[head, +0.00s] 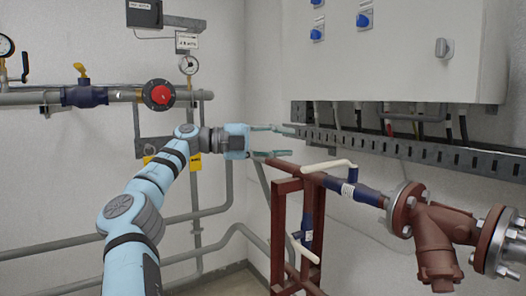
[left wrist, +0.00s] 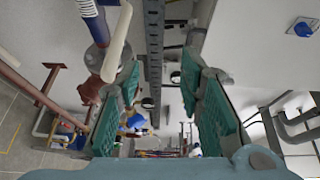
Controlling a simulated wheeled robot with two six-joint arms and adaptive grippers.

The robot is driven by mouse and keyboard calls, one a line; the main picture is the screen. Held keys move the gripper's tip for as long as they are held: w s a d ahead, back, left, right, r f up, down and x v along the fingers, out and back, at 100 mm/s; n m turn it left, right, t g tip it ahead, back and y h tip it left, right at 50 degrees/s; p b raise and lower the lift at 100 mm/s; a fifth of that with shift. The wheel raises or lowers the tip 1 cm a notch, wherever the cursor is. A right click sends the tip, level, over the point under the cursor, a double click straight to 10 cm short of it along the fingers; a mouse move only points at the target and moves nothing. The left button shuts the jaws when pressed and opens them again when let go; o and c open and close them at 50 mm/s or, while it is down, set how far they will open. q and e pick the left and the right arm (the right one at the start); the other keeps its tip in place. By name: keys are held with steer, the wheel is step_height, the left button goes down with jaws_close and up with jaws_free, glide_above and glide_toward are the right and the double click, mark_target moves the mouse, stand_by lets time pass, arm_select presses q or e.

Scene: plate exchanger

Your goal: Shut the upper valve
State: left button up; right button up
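The upper valve (head: 366,193) is a blue body on a red-brown pipe, with a long white lever handle (head: 328,165) reaching left from its hub at a slant above the pipe. In the left wrist view the white handle (left wrist: 118,42) shows at the upper left, beside the left finger and outside the gap. A lower blue valve with a white handle (head: 301,248) is below on the red frame. My left gripper (head: 284,140) is open and empty, left of and a little above the upper handle, apart from it in the head view. My right gripper is not in view.
A slotted grey cable duct (head: 420,152) runs along the wall close behind the left gripper, under a white cabinet (head: 400,60). The red frame (head: 279,225) stands below the gripper. A flanged red-brown fitting (head: 440,235) is at right. A red knob (head: 160,95) is on the left wall pipe.

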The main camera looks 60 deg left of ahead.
arm_select(q)
steer(key=v, duration=0.3)
steer(key=b+v, duration=0.1)
steer(key=shift+s+d+r, duration=0.1)
steer(key=shift+s+d, duration=0.1)
steer(key=shift+s, duration=0.2)
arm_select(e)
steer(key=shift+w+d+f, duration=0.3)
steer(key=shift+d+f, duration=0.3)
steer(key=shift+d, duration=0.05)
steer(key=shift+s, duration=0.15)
